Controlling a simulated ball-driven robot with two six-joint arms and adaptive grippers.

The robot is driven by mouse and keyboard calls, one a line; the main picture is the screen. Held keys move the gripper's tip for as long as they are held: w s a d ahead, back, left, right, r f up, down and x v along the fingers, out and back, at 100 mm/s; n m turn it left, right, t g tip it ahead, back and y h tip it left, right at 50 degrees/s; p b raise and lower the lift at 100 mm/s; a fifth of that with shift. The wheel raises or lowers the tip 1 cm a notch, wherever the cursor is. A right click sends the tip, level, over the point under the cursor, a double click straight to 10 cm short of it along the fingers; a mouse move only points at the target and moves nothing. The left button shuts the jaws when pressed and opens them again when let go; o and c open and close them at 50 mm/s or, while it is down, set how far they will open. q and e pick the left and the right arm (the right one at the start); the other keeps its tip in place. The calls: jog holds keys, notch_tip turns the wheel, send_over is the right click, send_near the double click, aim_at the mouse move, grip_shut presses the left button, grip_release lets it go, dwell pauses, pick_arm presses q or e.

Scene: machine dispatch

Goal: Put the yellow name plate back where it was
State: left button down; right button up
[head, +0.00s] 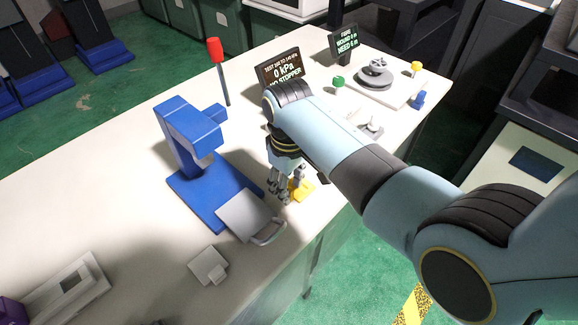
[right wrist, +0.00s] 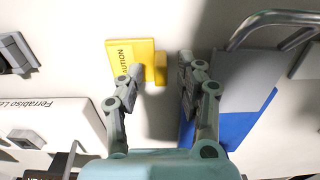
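The yellow name plate (head: 304,190) lies on the white table, just right of the blue press's base. In the right wrist view the yellow plate (right wrist: 121,49) shows part of the word "CAUTION" and a small yellow block on its right side. My right gripper (head: 283,187) is low over the table beside the plate. In the right wrist view the right gripper (right wrist: 160,73) is open, with the small yellow block between its fingertips. The left finger covers part of the plate. I cannot tell whether it touches. My left gripper is not in view.
The blue press (head: 185,135) stands left of my gripper, with a grey plate (head: 243,214) and curved handle (head: 269,233) on its base. A red-topped post (head: 215,52), two display signs and a round grey fixture (head: 375,75) stand farther back. The table's left part is mostly clear.

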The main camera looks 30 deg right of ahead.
notch_tip(320, 180, up, 11)
jog(key=shift+p, duration=0.3)
jog(key=shift+f, duration=0.15)
